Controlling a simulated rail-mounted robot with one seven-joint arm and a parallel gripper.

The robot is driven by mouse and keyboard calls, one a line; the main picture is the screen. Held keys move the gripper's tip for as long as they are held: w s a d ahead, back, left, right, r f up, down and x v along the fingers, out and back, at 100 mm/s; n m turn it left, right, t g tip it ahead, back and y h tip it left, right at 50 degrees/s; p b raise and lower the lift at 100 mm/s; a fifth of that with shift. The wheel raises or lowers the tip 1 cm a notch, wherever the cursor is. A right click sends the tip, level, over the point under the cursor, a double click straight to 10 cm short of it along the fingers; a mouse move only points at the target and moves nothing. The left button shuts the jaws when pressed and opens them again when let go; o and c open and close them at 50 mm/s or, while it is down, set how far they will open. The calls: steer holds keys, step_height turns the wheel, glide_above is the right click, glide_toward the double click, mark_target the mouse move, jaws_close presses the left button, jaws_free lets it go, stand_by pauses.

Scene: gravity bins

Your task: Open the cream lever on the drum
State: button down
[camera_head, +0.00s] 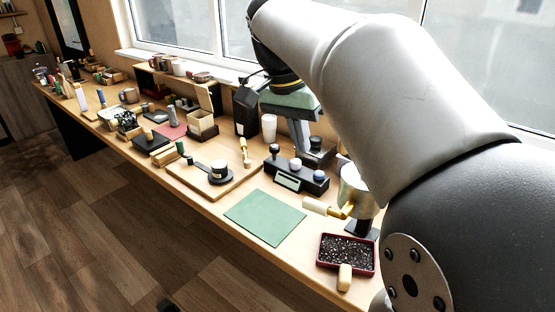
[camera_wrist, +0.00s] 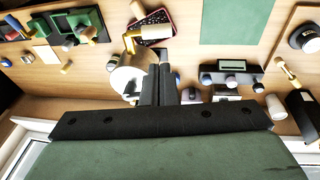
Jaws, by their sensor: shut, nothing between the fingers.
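The drum (camera_head: 352,186) is a metallic cylinder on a dark base, partly hidden behind my arm in the head view. Its cream lever (camera_head: 316,205) sticks out to the left on a yellow bracket (camera_head: 342,211). In the wrist view the drum (camera_wrist: 126,74) is left of my fingers, and the cream lever (camera_wrist: 156,32) lies above the fingertips in the picture. My gripper (camera_wrist: 162,66) is shut and empty, pointing down beside the drum. A gap shows between the fingertips and the lever; whether they touch the drum I cannot tell.
A red tray of dark granules (camera_head: 346,240) with a cream-handled tool (camera_head: 345,278) stands in front of the drum. A green mat (camera_head: 264,217) lies to the left. A dark device with knobs (camera_head: 297,176) stands behind the mat. The window is at the back.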

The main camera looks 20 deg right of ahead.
mark_target(315, 202)
steer(key=x, duration=0.7)
steer(key=p+x, duration=0.1)
steer(key=x, duration=0.5)
steer(key=shift+s+d+f, duration=0.1)
steer(key=shift+s+f, duration=0.15)
steer(key=shift+f, duration=0.1)
